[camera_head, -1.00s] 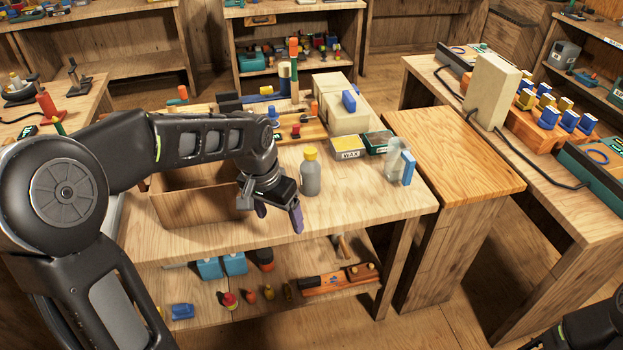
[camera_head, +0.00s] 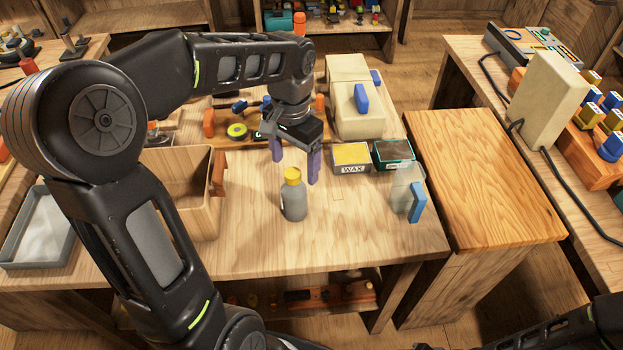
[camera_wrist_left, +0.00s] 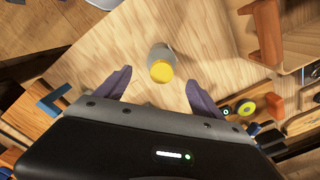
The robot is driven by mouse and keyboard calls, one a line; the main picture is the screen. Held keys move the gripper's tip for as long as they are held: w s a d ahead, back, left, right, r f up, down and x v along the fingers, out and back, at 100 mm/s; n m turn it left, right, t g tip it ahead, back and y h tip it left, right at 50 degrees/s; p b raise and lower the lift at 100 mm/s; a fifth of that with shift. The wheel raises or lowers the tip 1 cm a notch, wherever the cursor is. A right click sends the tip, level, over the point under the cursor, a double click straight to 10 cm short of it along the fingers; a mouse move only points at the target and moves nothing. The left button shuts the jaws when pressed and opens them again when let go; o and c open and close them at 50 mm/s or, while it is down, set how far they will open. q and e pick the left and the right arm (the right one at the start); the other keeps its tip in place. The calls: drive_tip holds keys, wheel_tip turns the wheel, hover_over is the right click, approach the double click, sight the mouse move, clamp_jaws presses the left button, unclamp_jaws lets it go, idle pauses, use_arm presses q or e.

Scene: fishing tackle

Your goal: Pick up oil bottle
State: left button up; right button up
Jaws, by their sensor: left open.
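The oil bottle (camera_head: 294,200) is grey with a yellow cap and stands upright on the wooden workbench. My left gripper (camera_head: 294,165) is open, with its purple fingers pointing down just behind and above the bottle's cap. In the left wrist view the bottle (camera_wrist_left: 161,62) shows its yellow cap, ahead of the gap between the spread fingers of the left gripper (camera_wrist_left: 159,85). Nothing is between the fingers. My right gripper is not visible; only part of a dark arm shows at the lower right.
A wooden box (camera_head: 197,222) stands left of the bottle. A wax tin (camera_head: 351,158), a dark green tin (camera_head: 394,154) and a clear jug with a blue handle (camera_head: 404,190) stand to its right. A beige block (camera_head: 350,105) is behind. The bench front is clear.

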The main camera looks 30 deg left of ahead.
sight(294, 187)
use_arm(q)
drive_tip(key=shift+w, duration=0.1)
drive_tip(key=shift+s+r, duration=0.15)
drive_tip(key=shift+s, duration=0.15)
drive_tip(key=shift+w+f, duration=0.1)
drive_tip(key=shift+f, duration=1.25)
drive_tip(key=shift+s+a+f+p, duration=0.15)
drive_tip(key=shift+f+p, duration=0.5)
drive_tip(key=shift+f, duration=2)
clamp_jaws()
